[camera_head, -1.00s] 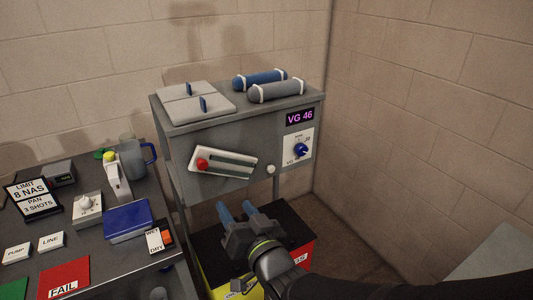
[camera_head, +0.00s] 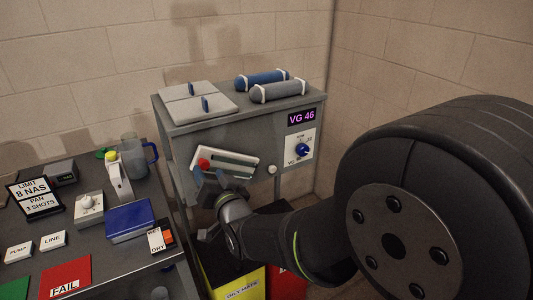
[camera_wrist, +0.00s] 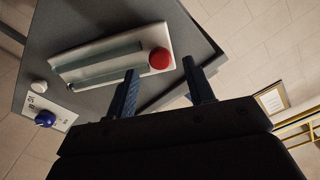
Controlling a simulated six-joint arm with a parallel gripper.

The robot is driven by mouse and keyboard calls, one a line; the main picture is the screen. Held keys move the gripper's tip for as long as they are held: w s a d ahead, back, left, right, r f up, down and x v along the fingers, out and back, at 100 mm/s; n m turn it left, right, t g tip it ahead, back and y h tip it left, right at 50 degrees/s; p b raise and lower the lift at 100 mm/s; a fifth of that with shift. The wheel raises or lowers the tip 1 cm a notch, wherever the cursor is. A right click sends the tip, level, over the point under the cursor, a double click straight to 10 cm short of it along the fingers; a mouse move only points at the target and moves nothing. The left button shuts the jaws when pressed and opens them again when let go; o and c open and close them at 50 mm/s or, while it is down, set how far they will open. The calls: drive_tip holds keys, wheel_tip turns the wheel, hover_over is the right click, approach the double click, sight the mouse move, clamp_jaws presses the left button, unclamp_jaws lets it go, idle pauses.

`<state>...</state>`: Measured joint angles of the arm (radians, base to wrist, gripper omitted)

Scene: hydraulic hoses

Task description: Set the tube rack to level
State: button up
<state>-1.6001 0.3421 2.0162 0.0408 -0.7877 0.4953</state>
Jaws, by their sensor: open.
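The tube rack (camera_head: 238,163) is a pale plate with two long grey-green tubes on the cabinet's front face. It is tilted in the head view, its left end with the red knob (camera_head: 204,163) higher than its right end. My gripper (camera_head: 208,178) is open and empty just below that left end, and hides part of the rack's lower edge. In the wrist view the red knob (camera_wrist: 160,60) appears between the two blue fingertips of my gripper (camera_wrist: 159,72); I cannot tell whether they touch it. The rack (camera_wrist: 112,58) shows beyond the fingers.
The grey cabinet (camera_head: 247,122) carries a blue cylinder (camera_head: 262,79) and a grey one (camera_head: 278,92) on top. A blue dial (camera_head: 302,150) and a white button (camera_head: 271,170) sit right of the rack. A crowded bench (camera_head: 100,240) stands left; yellow and red bins are below.

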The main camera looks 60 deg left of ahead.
sight(205, 166)
drive_tip(key=shift+a, duration=1.75)
clamp_jaws()
